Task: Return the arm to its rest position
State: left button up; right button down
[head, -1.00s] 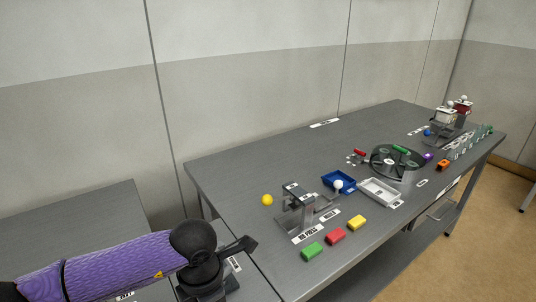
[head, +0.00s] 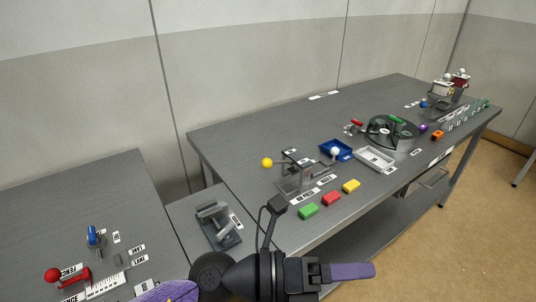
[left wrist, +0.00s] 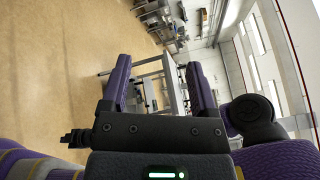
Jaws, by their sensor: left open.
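My left arm (head: 235,277) comes in at the bottom of the head view. Its wrist is bent and my left gripper (head: 368,271) points to the right, in front of the long grey table. The left wrist view shows its two purple fingers apart, with my left gripper (left wrist: 160,78) open and nothing between the fingers. The gripper appears apart from every object. My right gripper is not in view.
The long grey table (head: 250,135) carries green (head: 308,211), red (head: 331,199) and yellow (head: 351,186) blocks near its front edge. A grey device (head: 217,222) stands on a lower surface beside it. A red-knobbed lever (head: 53,275) is at the lower left. Open floor lies right.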

pick_arm(q)
jog(key=w+a+r+n+t+y, duration=0.25)
jog(key=w+a+n+t, duration=0.2)
jog(key=n+t, duration=0.55)
jog(key=w+a+r+n+t+y, duration=0.1)
jog(key=w+a+n+t+y, duration=0.3)
jog(key=n+t, duration=0.65)
jog(key=s+a+f+n+g+y, duration=0.2)
jog(key=a+f+n+g+y, duration=0.4)
jog(key=a+f+n+y, duration=0.65)
jog(key=s+a+f+n+g+h, duration=0.1)
jog(key=s+a+f+n+g, duration=0.15)
jog(key=s+f+g, duration=0.5)
jog(key=s+a+f+n+g, duration=0.1)
jog(key=s+f+n+g, duration=0.3)
jog(key=s, duration=0.7)
notch_tip(320, 180, down, 15)
jog(key=s+g, duration=0.2)
jog(key=s+a+f+m+g, duration=0.1)
jog(key=s+a+f, duration=0.2)
jog(key=s+f, duration=0.9)
jog(key=shift+s+a, duration=0.3)
jog(key=shift+s, duration=0.5)
